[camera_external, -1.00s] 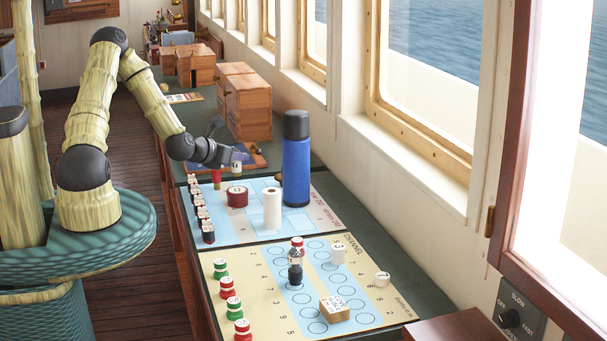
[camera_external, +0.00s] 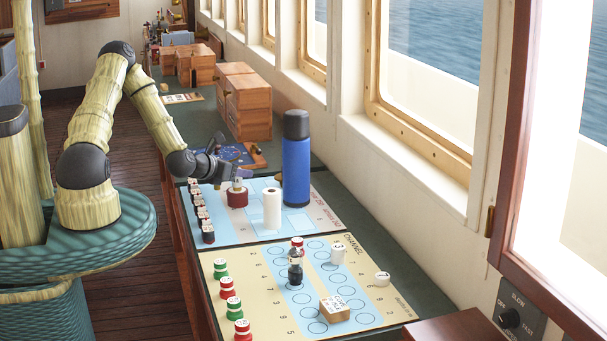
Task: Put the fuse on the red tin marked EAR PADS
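The red tin (camera_external: 237,200) stands on the far blue and white board, left of a white cylinder. Its marking is too small to read.
A white cylinder (camera_external: 272,209) and a tall blue flask (camera_external: 296,165) stand close on the right. Several small dark and red pieces (camera_external: 201,215) line the board's left edge. The nearer cream board (camera_external: 245,270) holds stacked pieces and a wooden block (camera_external: 335,308).

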